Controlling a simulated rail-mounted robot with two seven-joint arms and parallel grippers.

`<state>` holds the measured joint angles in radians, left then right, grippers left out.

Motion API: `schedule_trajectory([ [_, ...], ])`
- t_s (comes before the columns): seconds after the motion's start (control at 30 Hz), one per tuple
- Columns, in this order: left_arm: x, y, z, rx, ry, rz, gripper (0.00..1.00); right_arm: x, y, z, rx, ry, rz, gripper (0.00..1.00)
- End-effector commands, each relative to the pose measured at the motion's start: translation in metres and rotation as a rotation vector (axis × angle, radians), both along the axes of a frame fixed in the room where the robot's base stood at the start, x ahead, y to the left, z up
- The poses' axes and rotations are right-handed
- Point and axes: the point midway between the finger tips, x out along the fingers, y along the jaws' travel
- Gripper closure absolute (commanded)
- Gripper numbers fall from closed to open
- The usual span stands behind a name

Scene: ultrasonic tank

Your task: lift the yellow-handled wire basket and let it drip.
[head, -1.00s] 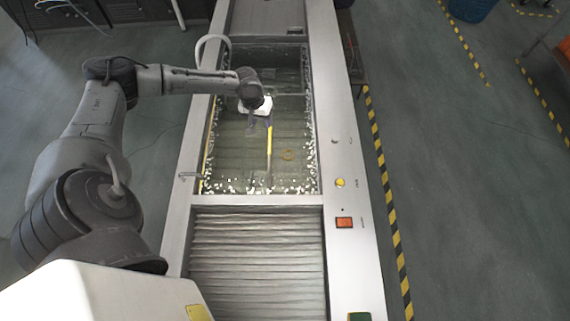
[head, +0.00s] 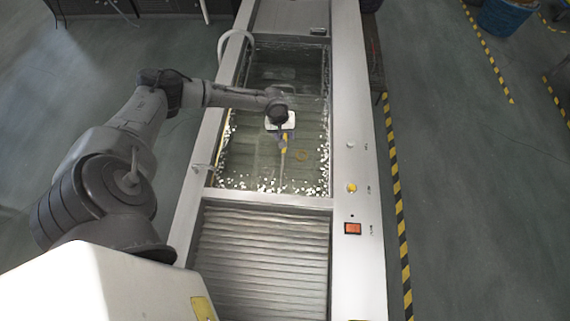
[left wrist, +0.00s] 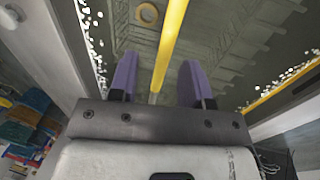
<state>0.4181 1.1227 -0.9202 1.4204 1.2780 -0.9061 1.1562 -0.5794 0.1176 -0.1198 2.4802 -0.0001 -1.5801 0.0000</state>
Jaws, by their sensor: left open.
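The yellow handle (head: 284,144) of the wire basket shows in the tank, partly covered by my left gripper in the head view. My left gripper (head: 282,136) is over the tank, above the handle's far part. In the left wrist view, its two purple fingers (left wrist: 159,58) are open, and the yellow handle bar (left wrist: 172,32) runs between them in the picture. I cannot tell whether the fingers touch it. The basket's wires are hard to make out against the ribbed tank floor. My right gripper is not in view.
The tank's metal rim (head: 346,120) surrounds the water. White bubbles or specks line its edges. A yellowish ring (head: 301,155) shows in the tank, right of the handle. A curved pipe (head: 234,34) rises at the far left. A ribbed metal panel (head: 265,245) lies in front.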

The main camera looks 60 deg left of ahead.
Motion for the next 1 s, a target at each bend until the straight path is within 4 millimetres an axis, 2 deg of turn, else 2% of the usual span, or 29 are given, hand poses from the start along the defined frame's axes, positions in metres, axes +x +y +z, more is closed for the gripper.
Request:
schedule_trajectory([
  [0.4, 0.006, 0.0, -0.045, 0.0, 0.0, 0.001, 0.56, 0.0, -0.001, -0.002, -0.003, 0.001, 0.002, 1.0],
  [0.77, 0.007, 0.0, -0.052, 0.0, 0.0, 0.0, 0.56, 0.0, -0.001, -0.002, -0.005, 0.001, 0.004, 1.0],
  [1.0, 0.007, 0.0, -0.052, 0.001, 0.001, 0.0, 0.78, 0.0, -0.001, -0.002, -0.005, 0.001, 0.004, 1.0],
])
